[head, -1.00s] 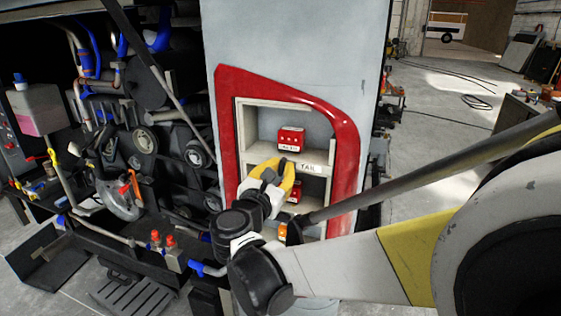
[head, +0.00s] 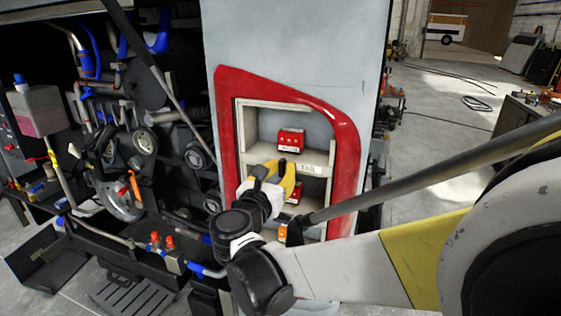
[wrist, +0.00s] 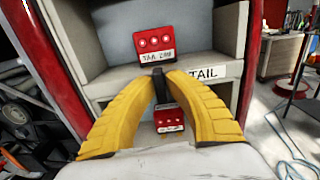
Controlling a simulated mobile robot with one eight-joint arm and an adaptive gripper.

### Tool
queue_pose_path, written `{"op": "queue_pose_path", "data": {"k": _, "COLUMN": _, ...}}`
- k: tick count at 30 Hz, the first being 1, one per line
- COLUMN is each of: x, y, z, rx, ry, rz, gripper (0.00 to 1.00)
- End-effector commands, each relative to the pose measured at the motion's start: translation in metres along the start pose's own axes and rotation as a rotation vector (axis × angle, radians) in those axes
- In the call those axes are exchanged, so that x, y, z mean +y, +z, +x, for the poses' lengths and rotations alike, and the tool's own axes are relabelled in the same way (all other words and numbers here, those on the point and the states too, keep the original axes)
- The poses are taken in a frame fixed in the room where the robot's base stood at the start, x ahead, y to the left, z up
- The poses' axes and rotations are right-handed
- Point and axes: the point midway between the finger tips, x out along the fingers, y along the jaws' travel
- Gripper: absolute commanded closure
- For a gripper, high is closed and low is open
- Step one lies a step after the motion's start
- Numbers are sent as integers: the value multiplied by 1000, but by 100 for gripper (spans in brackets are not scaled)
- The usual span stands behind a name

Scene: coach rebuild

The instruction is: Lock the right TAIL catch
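The upper red TAIL unit (wrist: 153,43), with several white dots and a label, stands on a pale shelf in the wrist view; it also shows in the head view (head: 291,140). A white TAIL plate (wrist: 203,74) is on the shelf's front edge. A dark upright catch (wrist: 160,86) stands at that edge, left of the plate and below the unit. My gripper (wrist: 160,79) has its two yellow fingers curved in, with tips against both sides of the catch. In the head view, my gripper (head: 276,172) is at the shelf edge. The fingers hide the shelf edge to the left.
A second red unit (wrist: 169,118) sits in the lower bay. A red frame (head: 347,150) surrounds the bays. Engine parts and hoses (head: 120,140) crowd the left. A grey rod (head: 430,172) crosses the head view at the right. Open floor (head: 440,110) lies beyond.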

Motion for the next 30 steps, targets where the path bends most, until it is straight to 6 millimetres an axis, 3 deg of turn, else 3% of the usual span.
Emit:
{"op": "queue_pose_path", "data": {"k": 13, "x": 0, "y": 0, "z": -7, "rx": 1, "ry": 1, "rz": 1, "gripper": 67}}
{"op": "queue_pose_path", "data": {"k": 24, "x": 2, "y": 0, "z": -83, "rx": 1, "ry": 5, "rz": 1, "gripper": 67}}
{"op": "queue_pose_path", "data": {"k": 30, "x": 1, "y": 0, "z": -112, "rx": 0, "ry": 2, "rz": 1, "gripper": 67}}
